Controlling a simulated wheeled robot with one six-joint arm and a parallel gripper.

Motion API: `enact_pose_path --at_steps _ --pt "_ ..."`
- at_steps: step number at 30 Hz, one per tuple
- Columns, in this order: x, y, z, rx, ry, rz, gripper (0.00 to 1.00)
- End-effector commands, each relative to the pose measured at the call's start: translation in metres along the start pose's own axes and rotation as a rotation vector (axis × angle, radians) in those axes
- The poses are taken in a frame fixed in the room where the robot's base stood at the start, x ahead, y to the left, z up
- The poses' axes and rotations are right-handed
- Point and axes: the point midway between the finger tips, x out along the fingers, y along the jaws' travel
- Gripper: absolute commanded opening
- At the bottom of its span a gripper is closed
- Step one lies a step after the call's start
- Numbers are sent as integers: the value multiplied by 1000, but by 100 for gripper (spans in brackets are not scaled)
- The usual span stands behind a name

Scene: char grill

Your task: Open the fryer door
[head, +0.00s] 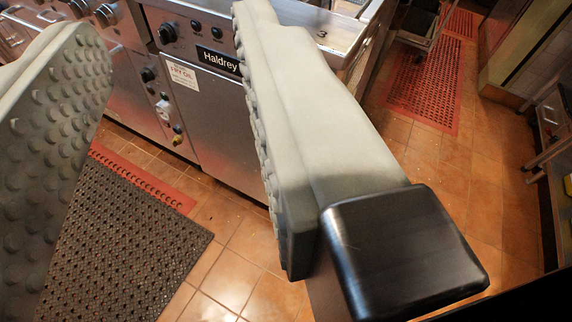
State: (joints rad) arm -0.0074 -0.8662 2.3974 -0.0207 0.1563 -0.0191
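My gripper (172,145) fills the foreground, with one pale, studded finger at the left edge and the other at the centre right. The fingers are wide apart, and nothing is held between them. Beyond the gap stands the stainless-steel fryer (216,95), with a "Haldrey" label and dark knobs along its top. The fryer's front panel or door (225,125) is below the label and looks shut. My right finger hides its right part, and no handle can be made out. The gripper is apart from the fryer front.
A black perforated mat (120,235) and a red mat (150,185) lie on the tiled floor (235,275) before the appliances. Another red mat (425,90) lies in the aisle at right. A wheeled cart (425,25) stands behind it. Metal shelving (550,115) lines the right edge.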

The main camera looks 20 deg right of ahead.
Motion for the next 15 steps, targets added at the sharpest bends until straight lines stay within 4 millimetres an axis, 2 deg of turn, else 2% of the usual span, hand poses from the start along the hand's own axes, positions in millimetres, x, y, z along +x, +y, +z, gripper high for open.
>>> enact_pose_path --at_steps 6,15 --pt "55 -8 55 -154 -234 -25 35" --pt "111 -12 139 -407 -567 -61 35"
